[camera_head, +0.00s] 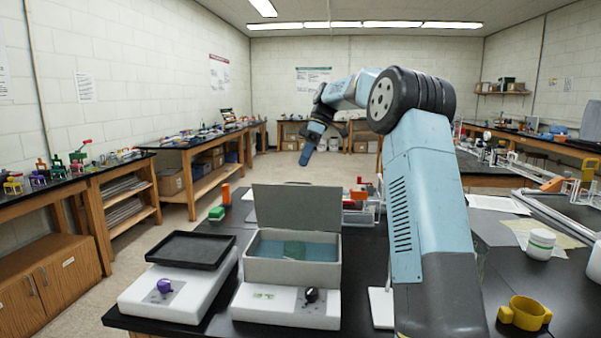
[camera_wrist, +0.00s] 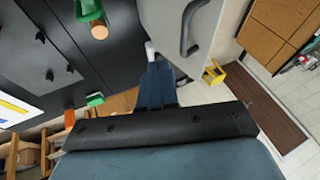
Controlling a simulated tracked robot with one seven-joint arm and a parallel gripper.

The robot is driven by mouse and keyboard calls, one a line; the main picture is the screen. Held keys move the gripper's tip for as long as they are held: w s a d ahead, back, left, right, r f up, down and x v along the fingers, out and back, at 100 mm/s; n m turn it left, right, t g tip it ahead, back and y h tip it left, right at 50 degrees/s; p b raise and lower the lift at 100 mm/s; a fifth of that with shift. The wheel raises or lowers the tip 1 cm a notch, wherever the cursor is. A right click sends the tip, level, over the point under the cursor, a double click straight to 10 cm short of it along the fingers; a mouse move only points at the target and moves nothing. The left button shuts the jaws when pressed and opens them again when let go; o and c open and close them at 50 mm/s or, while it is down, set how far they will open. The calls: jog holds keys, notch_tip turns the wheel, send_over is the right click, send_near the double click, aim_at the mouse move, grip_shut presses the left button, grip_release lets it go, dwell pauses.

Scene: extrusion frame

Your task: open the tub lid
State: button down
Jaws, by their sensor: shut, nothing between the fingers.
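The grey tub (camera_head: 263,272) stands on a white base at the front of the black bench in the head view. Its grey lid (camera_head: 297,204) stands upright along the tub's back edge, so the tub is open. A blue inside and a green patch show within. My gripper (camera_head: 304,162) is up beyond the tub, above and behind the lid, pointing down, apart from both. In the wrist view my gripper (camera_wrist: 160,72) shows with its fingers together and nothing held.
A black tray (camera_head: 190,249) on a white base with a purple knob stands left of the tub. A green block (camera_head: 216,213) and an orange piece (camera_head: 226,193) lie behind it. A yellow two-handled cup (camera_head: 525,314) and a white jar (camera_head: 540,244) are at the right.

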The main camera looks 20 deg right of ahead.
jog(key=shift+s+a+f, duration=0.55)
jog(key=shift+s+f, duration=0.25)
jog(key=shift+s, duration=0.1)
jog(key=shift+s+a+f, duration=0.5)
jog(key=shift+s+f, duration=0.3)
jog(key=shift+s, duration=0.05)
jog(key=shift+s+d, duration=0.1)
jog(key=shift+d, duration=0.05)
